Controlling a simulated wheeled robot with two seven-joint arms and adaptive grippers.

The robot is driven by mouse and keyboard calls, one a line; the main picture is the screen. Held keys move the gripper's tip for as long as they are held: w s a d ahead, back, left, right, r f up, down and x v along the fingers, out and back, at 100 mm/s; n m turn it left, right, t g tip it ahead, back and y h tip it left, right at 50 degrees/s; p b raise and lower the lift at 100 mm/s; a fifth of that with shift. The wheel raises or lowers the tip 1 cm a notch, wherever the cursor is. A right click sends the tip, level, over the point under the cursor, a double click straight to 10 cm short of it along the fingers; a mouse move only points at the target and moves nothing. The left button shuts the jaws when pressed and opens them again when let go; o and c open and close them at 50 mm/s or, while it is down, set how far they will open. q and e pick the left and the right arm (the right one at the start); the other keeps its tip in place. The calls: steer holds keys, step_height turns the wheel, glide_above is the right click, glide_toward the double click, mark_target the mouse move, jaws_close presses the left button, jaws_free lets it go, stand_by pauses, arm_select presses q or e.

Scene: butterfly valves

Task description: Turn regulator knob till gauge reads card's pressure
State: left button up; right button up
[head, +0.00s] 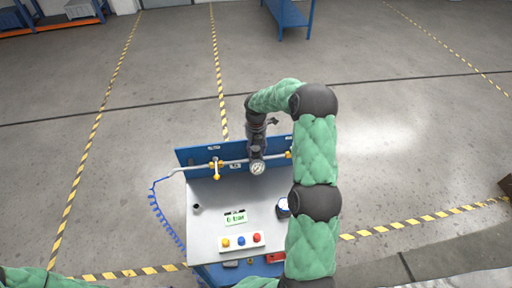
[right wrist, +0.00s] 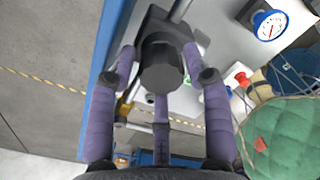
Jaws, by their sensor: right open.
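The white card (head: 235,218) with green lettering lies on the panel and seems to read "6 bar". In the right wrist view, the black regulator knob (right wrist: 160,62) lies between the fingers of my right gripper (right wrist: 159,58). The gripper is open, with fingers on both sides of the knob; I cannot tell whether they touch it. In the head view the gripper and wrist hide the knob. My left gripper is not in view.
The grey panel (head: 205,225) has a blue backboard (head: 190,157) and a row of coloured buttons (head: 241,242). A blue-rimmed dial (right wrist: 270,25) stands on the panel's right side. A yellow-handled valve (head: 216,168) is left of the gauge. A coiled blue hose (head: 162,215) hangs at left.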

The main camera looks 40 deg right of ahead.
steer(key=shift+f, duration=0.2)
steer(key=shift+r, duration=0.1)
steer(key=c, duration=0.9)
